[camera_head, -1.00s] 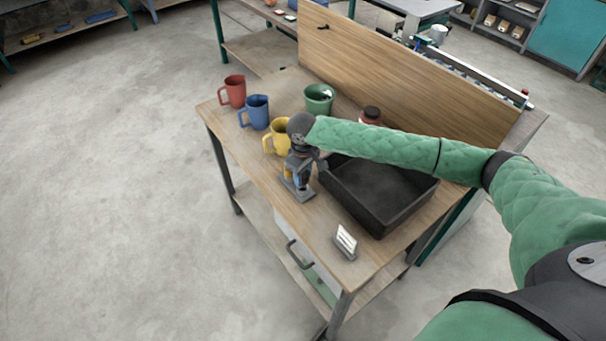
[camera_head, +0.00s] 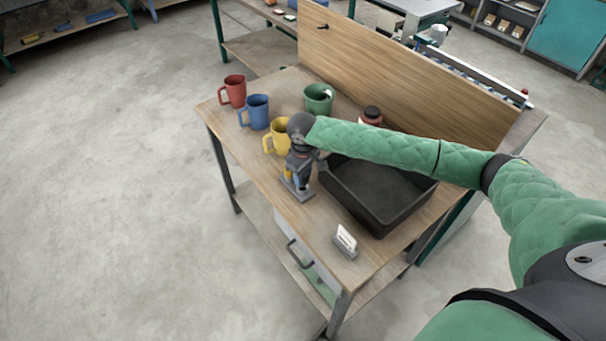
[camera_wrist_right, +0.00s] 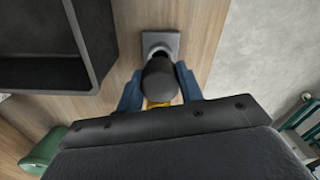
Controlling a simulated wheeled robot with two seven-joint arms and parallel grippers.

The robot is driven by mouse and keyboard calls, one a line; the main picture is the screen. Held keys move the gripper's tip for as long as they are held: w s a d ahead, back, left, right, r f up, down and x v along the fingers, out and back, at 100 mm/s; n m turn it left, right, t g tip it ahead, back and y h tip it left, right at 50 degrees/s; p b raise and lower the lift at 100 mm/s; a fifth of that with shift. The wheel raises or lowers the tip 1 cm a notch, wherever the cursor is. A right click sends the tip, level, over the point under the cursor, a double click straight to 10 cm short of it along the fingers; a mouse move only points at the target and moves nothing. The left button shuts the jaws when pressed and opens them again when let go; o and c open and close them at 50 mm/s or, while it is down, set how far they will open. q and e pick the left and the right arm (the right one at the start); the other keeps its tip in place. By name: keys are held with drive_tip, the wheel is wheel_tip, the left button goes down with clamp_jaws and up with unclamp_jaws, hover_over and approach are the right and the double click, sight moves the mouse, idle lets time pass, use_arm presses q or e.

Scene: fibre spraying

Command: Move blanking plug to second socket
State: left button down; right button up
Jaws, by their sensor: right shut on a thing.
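A small grey block with a square top (camera_head: 305,194) stands on the bench left of the black tray; it also shows in the right wrist view (camera_wrist_right: 160,40), with a dark opening in it. My right gripper (camera_head: 296,176) points down over this block. In the right wrist view its blue fingers (camera_wrist_right: 160,93) are shut on a dark, round-topped plug (camera_wrist_right: 160,78). A bit of yellow shows behind the plug. The plug overlaps the block's near edge in that view; I cannot tell whether it sits in the opening. No second socket can be made out. My left gripper is not in view.
The black tray (camera_head: 348,205) is right of my right gripper. Yellow (camera_head: 273,143), blue (camera_head: 255,112), red (camera_head: 234,91) and green (camera_head: 318,98) mugs stand behind it. A card holder (camera_head: 345,243) stands near the front.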

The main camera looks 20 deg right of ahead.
sight(303, 181)
drive_tip(key=shift+f, duration=1.6)
drive_tip(key=o, duration=1.1)
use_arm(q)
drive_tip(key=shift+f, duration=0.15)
use_arm(e)
drive_tip(key=shift+r+b, duration=0.3)
drive_tip(key=shift+b, duration=0.1)
wheel_tip(303, 181, up, 6)
drive_tip(key=b, duration=0.2)
drive_tip(key=shift+f+b, duration=0.1)
drive_tip(key=shift+b, duration=0.3)
drive_tip(key=shift+r, duration=0.65)
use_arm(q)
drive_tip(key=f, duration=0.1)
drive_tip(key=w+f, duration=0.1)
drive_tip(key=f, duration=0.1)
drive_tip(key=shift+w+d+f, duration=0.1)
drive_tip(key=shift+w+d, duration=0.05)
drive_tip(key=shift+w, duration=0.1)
